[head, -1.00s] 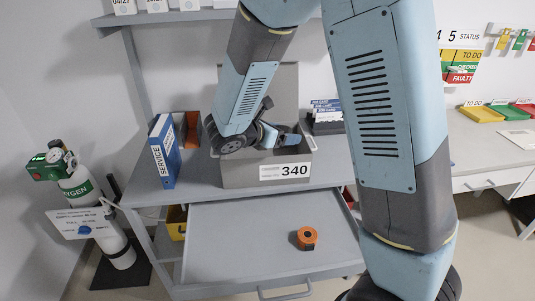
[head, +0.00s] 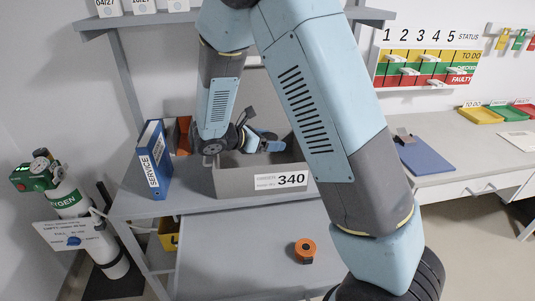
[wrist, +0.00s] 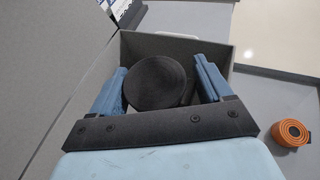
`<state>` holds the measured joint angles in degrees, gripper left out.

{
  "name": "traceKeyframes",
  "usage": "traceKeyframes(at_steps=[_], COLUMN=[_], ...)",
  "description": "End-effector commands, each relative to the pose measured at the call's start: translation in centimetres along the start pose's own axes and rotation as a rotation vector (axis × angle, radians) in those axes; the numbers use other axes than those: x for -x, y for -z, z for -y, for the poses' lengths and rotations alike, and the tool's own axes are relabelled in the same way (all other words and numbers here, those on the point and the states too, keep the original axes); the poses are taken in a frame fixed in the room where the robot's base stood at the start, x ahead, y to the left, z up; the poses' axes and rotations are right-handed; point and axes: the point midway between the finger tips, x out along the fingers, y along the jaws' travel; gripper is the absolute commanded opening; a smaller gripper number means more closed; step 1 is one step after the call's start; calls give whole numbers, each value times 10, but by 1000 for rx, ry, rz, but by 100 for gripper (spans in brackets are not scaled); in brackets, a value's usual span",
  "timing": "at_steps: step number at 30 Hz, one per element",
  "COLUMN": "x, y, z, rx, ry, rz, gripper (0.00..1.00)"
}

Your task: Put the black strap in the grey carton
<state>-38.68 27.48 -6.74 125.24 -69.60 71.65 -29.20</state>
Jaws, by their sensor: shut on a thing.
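The black strap (wrist: 158,83) shows in the wrist view as a round dark coil between the two blue fingers of my gripper (wrist: 160,86). The gripper is shut on it. The grey carton (wrist: 207,46) is beyond and around the strap in that view. In the head view the gripper (head: 262,141) is at the carton's opening, and the carton (head: 232,184), labelled 340, stands on the grey bench. The strap cannot be made out in the head view. How far it is above the carton floor I cannot tell.
A blue SERVICE binder (head: 153,160) stands left of the carton. An oxygen cylinder (head: 70,205) is at far left. A blue clipboard (head: 424,156) lies on the right bench.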

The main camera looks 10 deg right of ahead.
Motion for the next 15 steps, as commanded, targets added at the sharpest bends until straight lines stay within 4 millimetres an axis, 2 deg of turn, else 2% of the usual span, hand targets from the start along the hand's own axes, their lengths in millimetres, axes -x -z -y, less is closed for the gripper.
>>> traceKeyframes(at_steps=[6,15], x=[-24,-34], y=[22,33], z=[-21,-31], rx=[1,0], ry=[1,0], rz=[0,1], gripper=[47,47])
